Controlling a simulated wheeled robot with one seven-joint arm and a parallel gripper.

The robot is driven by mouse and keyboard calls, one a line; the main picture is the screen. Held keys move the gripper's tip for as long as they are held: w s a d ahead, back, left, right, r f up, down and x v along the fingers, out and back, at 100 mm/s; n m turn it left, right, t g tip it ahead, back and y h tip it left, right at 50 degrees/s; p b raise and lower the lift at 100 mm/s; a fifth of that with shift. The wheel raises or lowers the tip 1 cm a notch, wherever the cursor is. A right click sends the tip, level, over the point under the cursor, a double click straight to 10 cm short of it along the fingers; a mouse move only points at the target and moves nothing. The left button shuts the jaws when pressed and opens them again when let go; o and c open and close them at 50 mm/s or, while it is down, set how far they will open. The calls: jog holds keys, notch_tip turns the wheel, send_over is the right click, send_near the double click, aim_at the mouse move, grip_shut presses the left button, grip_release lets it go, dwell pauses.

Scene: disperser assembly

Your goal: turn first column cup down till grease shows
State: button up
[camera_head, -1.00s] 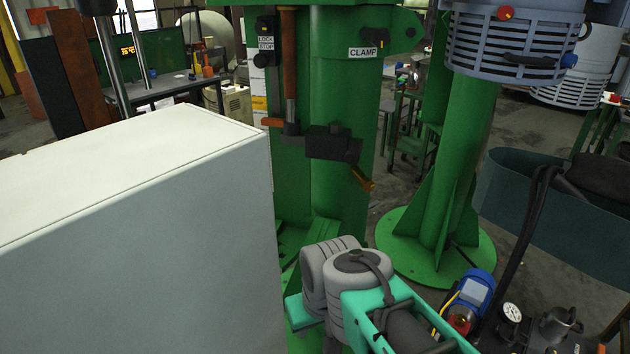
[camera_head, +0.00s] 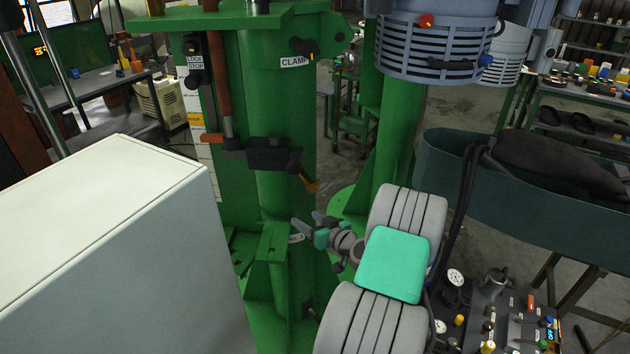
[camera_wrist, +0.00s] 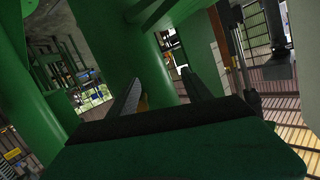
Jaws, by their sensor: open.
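My gripper (camera_head: 308,224) is open and empty in front of the green column (camera_head: 286,120), below a dark clamp block (camera_head: 275,154) with a brass-coloured end (camera_head: 308,184). In the wrist view the two dark fingers of my gripper (camera_wrist: 161,84) stand apart, pointing at green column surfaces (camera_wrist: 115,40). A small yellow-brown piece (camera_wrist: 143,103) shows beside the left finger; I cannot tell if it is a cup. I cannot pick out the first column cup for sure in either view, and no grease shows.
A large pale cabinet (camera_head: 105,240) fills the left front. A green bracket (camera_head: 265,240) stands left of my gripper. A teal tub (camera_head: 470,170) and a panel with gauges and knobs (camera_head: 510,315) are at right. A slatted grey housing (camera_head: 435,50) hangs at top right.

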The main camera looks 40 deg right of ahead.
aim_at(314, 188)
jog(key=d+r+m+t+h, duration=0.1)
jog(key=d+r+t+h, duration=0.15)
jog(key=d+r, duration=0.3)
jog(key=shift+h, duration=0.35)
jog(key=p+x, duration=0.1)
jog(key=x, duration=0.1)
jog(key=p+x, duration=0.1)
jog(key=x, duration=0.1)
jog(key=f+p+x, duration=0.1)
jog(key=x, duration=0.1)
jog(key=shift+d+f, duration=0.1)
jog(key=shift+d, duration=0.3)
grip_shut()
